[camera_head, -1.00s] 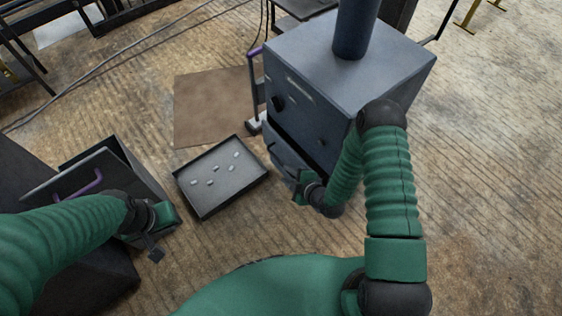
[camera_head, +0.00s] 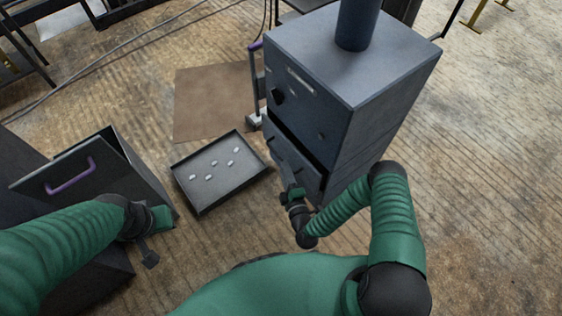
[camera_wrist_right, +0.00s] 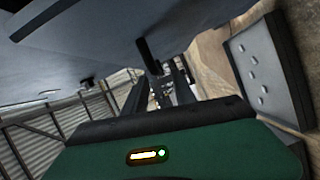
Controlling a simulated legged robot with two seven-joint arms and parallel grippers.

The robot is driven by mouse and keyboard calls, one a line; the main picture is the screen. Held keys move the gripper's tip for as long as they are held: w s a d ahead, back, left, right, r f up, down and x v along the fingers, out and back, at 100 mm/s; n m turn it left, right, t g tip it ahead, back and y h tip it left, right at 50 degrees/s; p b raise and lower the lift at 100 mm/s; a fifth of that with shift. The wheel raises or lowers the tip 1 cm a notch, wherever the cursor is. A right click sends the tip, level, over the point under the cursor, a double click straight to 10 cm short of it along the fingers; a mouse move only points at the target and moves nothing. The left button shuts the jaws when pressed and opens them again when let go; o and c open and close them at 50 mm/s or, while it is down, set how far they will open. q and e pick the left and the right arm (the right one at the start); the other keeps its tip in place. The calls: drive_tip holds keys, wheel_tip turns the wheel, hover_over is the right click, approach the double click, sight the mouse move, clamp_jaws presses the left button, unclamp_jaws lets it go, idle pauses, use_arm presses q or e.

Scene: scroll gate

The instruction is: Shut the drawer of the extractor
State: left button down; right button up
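The extractor is a blue-grey metal box (camera_head: 345,70) with a thick pipe on top. Its drawer (camera_head: 298,170) is low on the front face and stands partly open, with a dark gap along its top edge. My right gripper (camera_head: 289,193) is at the drawer's front, very close to it; I cannot tell whether it touches. In the right wrist view, its dark fingers (camera_wrist_right: 163,85) reach under a grey metal surface, and their opening is unclear. My left gripper (camera_head: 150,254) is away at the lower left, near a dark box, its fingers hard to make out.
A shallow dark tray (camera_head: 190,200) with several small pale pieces lies on the floor left of the extractor. A dark box with a purple handle (camera_head: 72,178) stands at the left. A brown mat (camera_head: 212,100) lies behind the tray.

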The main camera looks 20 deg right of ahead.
sight(281, 158)
drive_tip(key=w, duration=0.1)
drive_tip(key=w+b, duration=0.1)
drive_tip(key=w, duration=0.3)
drive_tip(key=shift+w+d+f+b, duration=0.1)
drive_tip(key=shift+d+f+b, duration=0.05)
drive_tip(key=shift+f+b, duration=0.2)
drive_tip(key=shift+w+r, duration=0.15)
drive_tip(key=shift+w, duration=0.25)
clamp_jaws()
drive_tip(key=shift+s, duration=0.15)
idle(0.5)
